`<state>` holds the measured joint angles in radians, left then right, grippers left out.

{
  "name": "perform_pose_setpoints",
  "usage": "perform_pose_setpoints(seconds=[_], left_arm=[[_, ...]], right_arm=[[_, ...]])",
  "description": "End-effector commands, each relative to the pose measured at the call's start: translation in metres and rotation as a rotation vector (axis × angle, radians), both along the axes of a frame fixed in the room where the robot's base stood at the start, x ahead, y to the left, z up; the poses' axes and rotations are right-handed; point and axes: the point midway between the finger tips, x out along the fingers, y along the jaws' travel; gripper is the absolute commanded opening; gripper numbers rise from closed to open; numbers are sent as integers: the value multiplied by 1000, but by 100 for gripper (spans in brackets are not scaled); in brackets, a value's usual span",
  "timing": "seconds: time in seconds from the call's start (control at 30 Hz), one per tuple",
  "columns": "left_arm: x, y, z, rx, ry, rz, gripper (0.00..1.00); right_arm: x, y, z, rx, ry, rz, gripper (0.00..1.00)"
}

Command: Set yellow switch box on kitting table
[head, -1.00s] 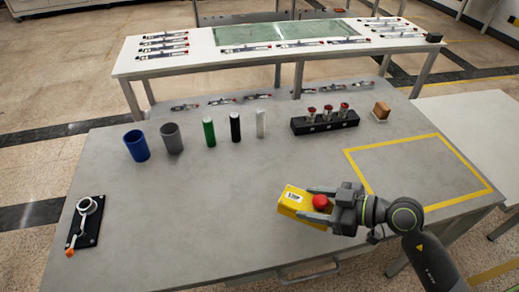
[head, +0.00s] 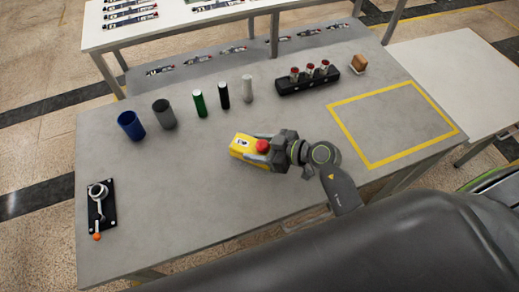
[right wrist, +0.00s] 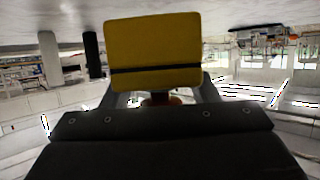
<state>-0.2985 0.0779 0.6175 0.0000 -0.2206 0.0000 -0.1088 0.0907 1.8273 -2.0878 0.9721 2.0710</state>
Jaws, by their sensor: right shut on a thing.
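The yellow switch box (head: 242,144) with a red round button is in the jaws of my right gripper (head: 265,152), over the middle of the grey table (head: 190,185). Whether the box touches the tabletop or hangs just above it I cannot tell. In the right wrist view the yellow box (right wrist: 152,45), with a dark band across it, fills the space between the fingers (right wrist: 155,92). My left gripper is in no view.
Behind the box stand a blue cup (head: 131,126), a grey cup (head: 164,114), and green (head: 199,103), black (head: 223,95) and white (head: 247,88) cylinders. A black block with red-topped parts (head: 308,80) and a brown block (head: 359,64) lie right. The yellow-outlined area (head: 395,122) is empty.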

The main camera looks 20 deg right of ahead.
Motion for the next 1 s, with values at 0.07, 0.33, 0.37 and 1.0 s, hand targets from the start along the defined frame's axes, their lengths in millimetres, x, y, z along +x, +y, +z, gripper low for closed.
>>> perform_pose_setpoints(seconds=[0.07,0.33,0.37,1.0], left_arm=[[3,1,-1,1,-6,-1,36],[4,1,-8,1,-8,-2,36],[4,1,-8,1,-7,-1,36],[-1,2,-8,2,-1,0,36]], right_arm=[[0,0,-6,1,-1,0,26],[0,0,-40,2,-1,0,26],[0,0,-41,1,-1,0,26],[0,0,-44,0,-1,0,76]])
